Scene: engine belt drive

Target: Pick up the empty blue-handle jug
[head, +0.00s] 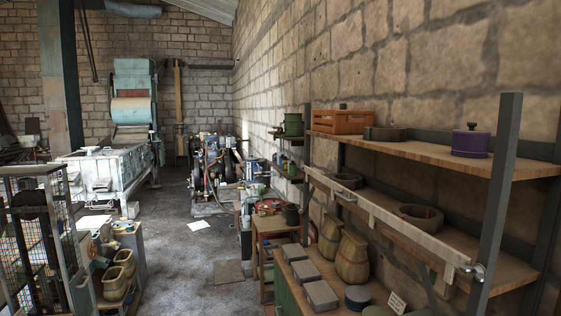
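I cannot make out a jug with a blue handle in the head view. Two tan, rounded vessels, a smaller one (330,238) and a larger one (352,258), stand upright side by side on the lower level of the right-hand shelving. Two more yellowish open vessels (115,284) sit on a low stand at the lower left. A dark pot (292,215) stands on a small wooden table. No handle colour can be read on any of them, and I cannot tell whether they are empty. Neither of my grippers is in view.
Wooden shelving (425,144) runs along the right wall, with a purple lidded pot (470,142) and an orange crate (343,121). Grey blocks (320,296) lie below. A wire cage (40,235) stands at left. The floor aisle (205,262) between is mostly clear, with machinery beyond.

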